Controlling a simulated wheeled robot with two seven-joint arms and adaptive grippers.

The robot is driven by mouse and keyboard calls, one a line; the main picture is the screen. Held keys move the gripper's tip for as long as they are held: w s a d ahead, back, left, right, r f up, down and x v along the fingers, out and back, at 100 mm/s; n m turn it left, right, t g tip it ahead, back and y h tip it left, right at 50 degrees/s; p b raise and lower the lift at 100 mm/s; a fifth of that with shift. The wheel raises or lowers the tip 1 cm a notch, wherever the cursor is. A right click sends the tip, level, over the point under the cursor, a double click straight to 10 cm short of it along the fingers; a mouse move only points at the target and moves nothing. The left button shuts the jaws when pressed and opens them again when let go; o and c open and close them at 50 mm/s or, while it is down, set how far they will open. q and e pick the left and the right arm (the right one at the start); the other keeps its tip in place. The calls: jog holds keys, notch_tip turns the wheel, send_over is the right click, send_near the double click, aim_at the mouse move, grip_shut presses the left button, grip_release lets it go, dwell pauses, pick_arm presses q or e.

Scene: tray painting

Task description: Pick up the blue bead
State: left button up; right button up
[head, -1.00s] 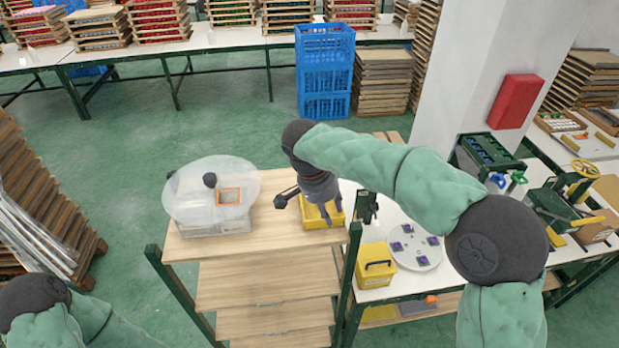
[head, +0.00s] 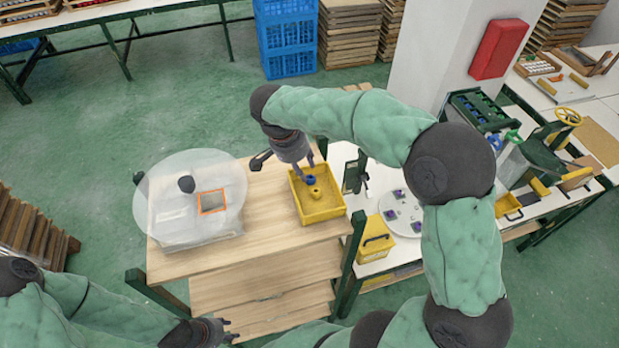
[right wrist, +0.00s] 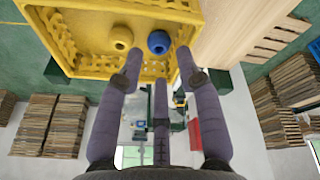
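The blue bead (head: 310,180) lies in a yellow bin (head: 324,214) on the wooden-topped stand. A yellow bead (head: 316,193) lies beside it. In the right wrist view, the blue bead (right wrist: 158,42) lies between and just beyond the spread fingertips, nearer the right one; the yellow bead (right wrist: 121,38) lies left of it. My right gripper (head: 304,164) is over the bin, pointing down, open and empty. It also shows in the right wrist view (right wrist: 158,65). My left gripper (head: 230,329) is low at the stand's front, its fingers apart and empty.
A translucent round cover (head: 165,200) stands on the left of the stand top (head: 262,230). A yellow box (head: 375,240) and a white disc (head: 398,222) with purple pieces are on the right bench. Clear wood lies between cover and bin.

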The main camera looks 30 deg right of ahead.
aim_at(309, 177)
jog(key=shift+p+x, duration=0.4)
jog(key=shift+x, duration=2.3)
jog(key=shift+d, duration=0.15)
jog(key=shift+s, duration=0.1)
jog(key=c, duration=0.5)
